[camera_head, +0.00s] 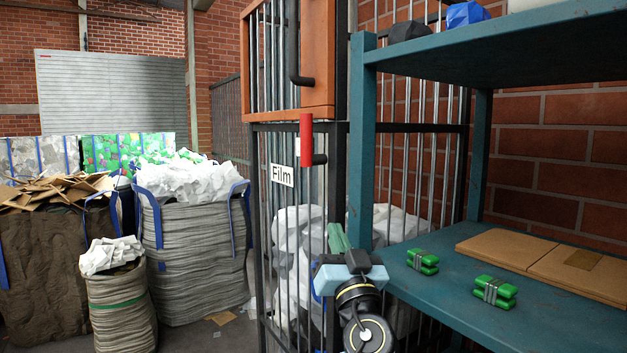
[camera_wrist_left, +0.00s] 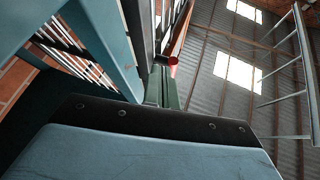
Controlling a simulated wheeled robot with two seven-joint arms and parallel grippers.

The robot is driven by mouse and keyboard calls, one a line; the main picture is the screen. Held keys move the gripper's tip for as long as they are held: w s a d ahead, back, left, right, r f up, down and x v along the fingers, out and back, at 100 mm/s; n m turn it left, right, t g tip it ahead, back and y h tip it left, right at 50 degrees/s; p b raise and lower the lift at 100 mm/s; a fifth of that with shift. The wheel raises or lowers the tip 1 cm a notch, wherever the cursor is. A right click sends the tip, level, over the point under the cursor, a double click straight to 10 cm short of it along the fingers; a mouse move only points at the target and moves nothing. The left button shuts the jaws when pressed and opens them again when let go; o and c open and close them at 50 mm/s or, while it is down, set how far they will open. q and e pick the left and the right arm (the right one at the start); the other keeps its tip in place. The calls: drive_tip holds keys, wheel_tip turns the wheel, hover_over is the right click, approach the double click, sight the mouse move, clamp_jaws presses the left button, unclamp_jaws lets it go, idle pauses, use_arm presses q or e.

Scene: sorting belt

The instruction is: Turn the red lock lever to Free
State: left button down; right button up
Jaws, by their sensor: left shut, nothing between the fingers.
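No "Free" marking is readable. My right gripper is not in view.
A teal shelf (camera_head: 361,150) stands close on the right, with green bundles (camera_head: 422,261) and flat cardboard (camera_head: 505,246) on it. A black handle (camera_head: 320,159) sits just right of the lever. Filled sacks (camera_head: 190,250) stand at the left. Space before the cage door is clear.

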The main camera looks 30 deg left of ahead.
sight(307, 123)
use_arm(q)
drive_tip(key=s+d+r+n+y, duration=0.1)
drive_tip(key=s+r+n+y, duration=0.2)
drive_tip(key=r, duration=0.7)
drive_tip(key=shift+s+d+n+g+y, duration=0.35)
drive_tip(key=shift+n+y, duration=0.25)
drive_tip(key=shift+y, duration=0.4)
drive_tip(key=shift+r, duration=0.1)
drive_tip(key=p+x, duration=0.1)
drive_tip(key=x, duration=0.3)
drive_tip(key=f+p+x, duration=0.1)
drive_tip(key=p+x, duration=0.1)
drive_tip(key=x, duration=0.2)
drive_tip(key=w+a+p+x, duration=0.1)
drive_tip(key=p+x, duration=0.1)
drive_tip(key=x, duration=0.2)
drive_tip(key=shift+w+a+f, duration=0.15)
drive_tip(key=shift+a+f, duration=0.05)
drive_tip(key=shift+w+a, duration=0.25)
drive_tip(key=shift+a, duration=0.05)
